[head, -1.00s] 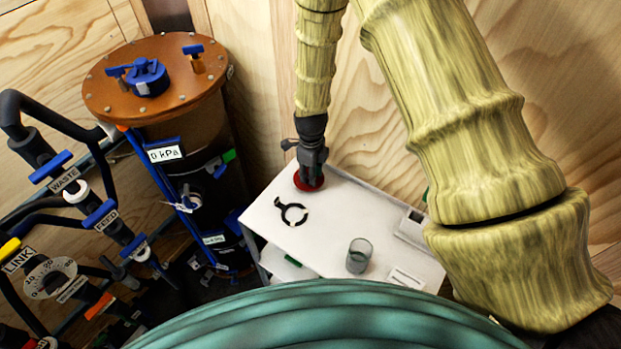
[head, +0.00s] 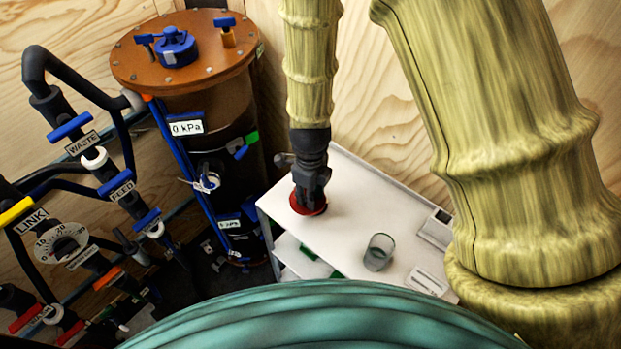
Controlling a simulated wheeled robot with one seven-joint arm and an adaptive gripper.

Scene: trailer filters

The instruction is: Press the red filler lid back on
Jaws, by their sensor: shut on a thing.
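My gripper (head: 309,190) points down over the left part of the white bench top (head: 345,225). It is shut on the red lid (head: 308,206), which shows as a red disc under and around the fingers. I cannot tell whether the lid touches the bench top or hangs just above it. The black ring seen earlier on the bench is not visible now. The orange-topped tank (head: 185,55) stands left of the gripper, with a blue cap (head: 176,47) on its top.
A clear glass beaker (head: 380,252) stands on the bench right of my gripper. Labelled pipes with blue valve handles (head: 70,127) fill the left side. The wooden wall (head: 380,110) is close behind.

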